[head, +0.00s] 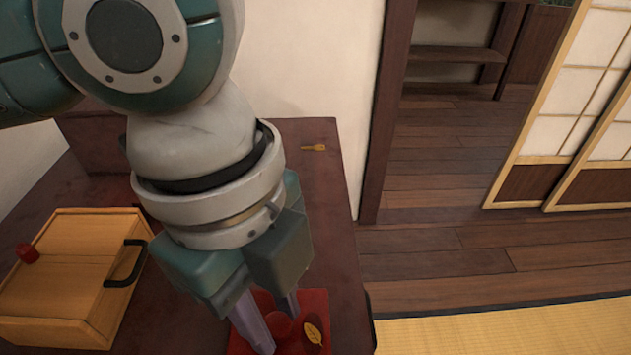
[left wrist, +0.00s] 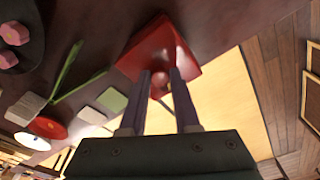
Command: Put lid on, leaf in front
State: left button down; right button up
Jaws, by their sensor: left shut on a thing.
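A gold leaf mark (head: 313,333) shows on the lid, to the right of the fingers, toward the lower right. Whether the lid touches a bowl beneath cannot be told. My right gripper is not in view.
A wooden box (head: 75,275) with a black handle and red knob stands at left. A small golden object (head: 314,147) lies at the back.

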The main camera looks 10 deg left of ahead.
pick_arm(q)
jog(key=shift+f, duration=0.15)
jog(key=c, duration=0.6)
grip_release()
jog(key=shift+o, duration=0.2)
jog(key=s+d+r+n+t+h+p, duration=0.1)
jog(key=d+r+n+h+p, duration=0.1)
jog(key=r+n+p, duration=0.5)
jog(key=s+d+r+t+h+p, duration=0.15)
jog(key=r+p, duration=0.35)
jog(key=r, duration=0.5)
jog(key=s+a+r+n+t+y+p, duration=0.1)
jog(key=s+a+r+n+y+p, duration=0.15)
jog(key=a+n+p, duration=0.35)
jog(key=s+a+r+n+y+p, duration=0.1)
jog(key=s+a+n+y+p, duration=0.2)
jog(key=a+n, duration=0.4)
notch_tip(320, 180, up, 37)
jog(key=a+p, duration=0.1)
jog(key=p, duration=3.5)
jog(key=shift+f+m+h+p, duration=0.2)
jog(key=shift+m+h+p, duration=0.2)
